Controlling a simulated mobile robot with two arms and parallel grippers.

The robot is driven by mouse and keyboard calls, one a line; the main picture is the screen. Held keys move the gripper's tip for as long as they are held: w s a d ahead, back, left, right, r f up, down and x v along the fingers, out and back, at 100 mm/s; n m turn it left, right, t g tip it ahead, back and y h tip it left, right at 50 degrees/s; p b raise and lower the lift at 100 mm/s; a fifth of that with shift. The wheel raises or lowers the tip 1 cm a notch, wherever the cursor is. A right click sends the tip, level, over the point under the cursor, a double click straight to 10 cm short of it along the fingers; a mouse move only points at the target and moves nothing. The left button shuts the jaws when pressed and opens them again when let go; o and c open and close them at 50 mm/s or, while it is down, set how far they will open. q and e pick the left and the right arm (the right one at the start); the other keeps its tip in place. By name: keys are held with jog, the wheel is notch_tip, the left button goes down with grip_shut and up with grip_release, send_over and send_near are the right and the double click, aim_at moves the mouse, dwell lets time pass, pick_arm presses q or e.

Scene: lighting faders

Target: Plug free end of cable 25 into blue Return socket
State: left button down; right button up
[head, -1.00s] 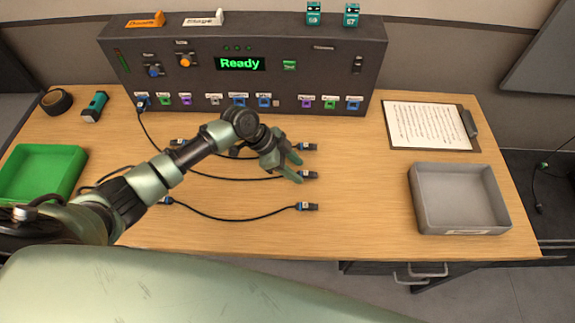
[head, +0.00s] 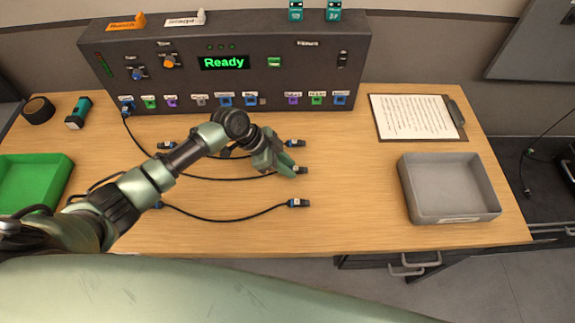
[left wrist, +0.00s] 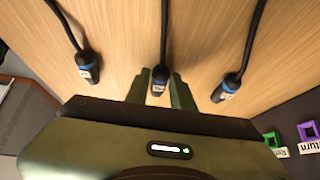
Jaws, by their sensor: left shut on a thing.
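My left gripper (head: 286,166) is shut on the middle of three loose cable plugs (head: 302,170), low over the table. In the left wrist view the plug (left wrist: 159,78), with its blue band and white tag, sits between the fingers (left wrist: 160,88). The tag is too small to read as 25. Its black cable (head: 225,179) runs left over the wood. Several blue sockets (head: 340,99) line the front of the console (head: 200,85); their labels are too small in the head view to tell which is Return. My right gripper is out of view.
Other loose plugs lie behind (head: 294,143) and in front (head: 298,203) of the held one. A cable plug fills the leftmost socket (head: 126,103). A grey tray (head: 450,218) and clipboard (head: 418,118) are at the right, a green tray (head: 60,168) at the left.

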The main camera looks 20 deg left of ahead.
pick_arm(q)
jog(key=shift+r+p, duration=1.65)
jog(key=shift+r, duration=0.65)
